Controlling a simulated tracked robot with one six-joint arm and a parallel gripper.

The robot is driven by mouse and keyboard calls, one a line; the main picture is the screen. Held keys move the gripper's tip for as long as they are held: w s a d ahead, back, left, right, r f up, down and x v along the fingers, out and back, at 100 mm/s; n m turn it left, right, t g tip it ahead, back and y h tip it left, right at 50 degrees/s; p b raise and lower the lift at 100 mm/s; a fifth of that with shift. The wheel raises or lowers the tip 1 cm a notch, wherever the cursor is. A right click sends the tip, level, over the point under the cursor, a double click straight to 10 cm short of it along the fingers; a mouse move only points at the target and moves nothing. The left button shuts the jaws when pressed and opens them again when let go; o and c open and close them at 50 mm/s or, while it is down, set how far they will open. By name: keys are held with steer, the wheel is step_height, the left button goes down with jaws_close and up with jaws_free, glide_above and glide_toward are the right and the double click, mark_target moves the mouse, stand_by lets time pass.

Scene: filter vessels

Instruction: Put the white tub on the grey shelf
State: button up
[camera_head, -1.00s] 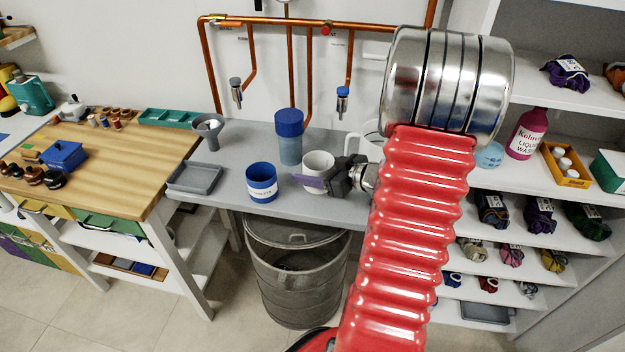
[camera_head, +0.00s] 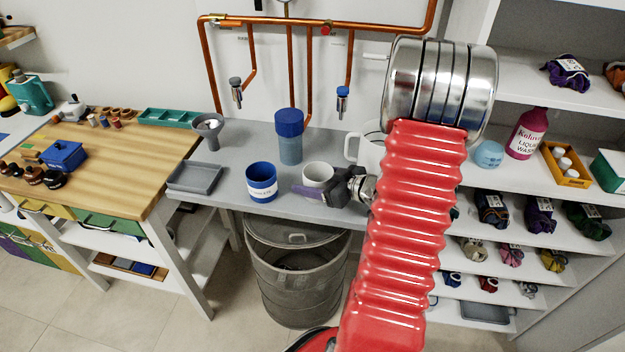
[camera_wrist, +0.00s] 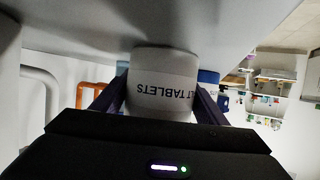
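The white tub (camera_head: 318,173) stands upright on the grey bench top, its lower part hidden behind my gripper. In the wrist view the white tub (camera_wrist: 163,82) is upside down, with a label reading "TABLETS". My gripper (camera_head: 308,192) is low over the bench at the tub's near side. In the wrist view its purple fingers (camera_wrist: 161,92) lie one on each side of the tub, open and very close to its wall; contact is not clear. The pale shelving unit (camera_head: 590,185) is at the right; I cannot tell which shelf is the grey one.
A blue tub (camera_head: 262,185) stands left of the white tub, with a blue-lidded container (camera_head: 289,140) behind. A white jug (camera_head: 368,152) is partly hidden by my arm. A grey tray (camera_head: 194,178) lies left on the bench. A mesh bin (camera_head: 297,280) stands below.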

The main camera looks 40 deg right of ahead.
mark_target(318, 183)
steer(key=o, duration=0.3)
steer(key=shift+o, duration=0.2)
steer(key=shift+r, duration=0.1)
steer(key=shift+v, duration=3.8)
steer(key=shift+r, duration=0.1)
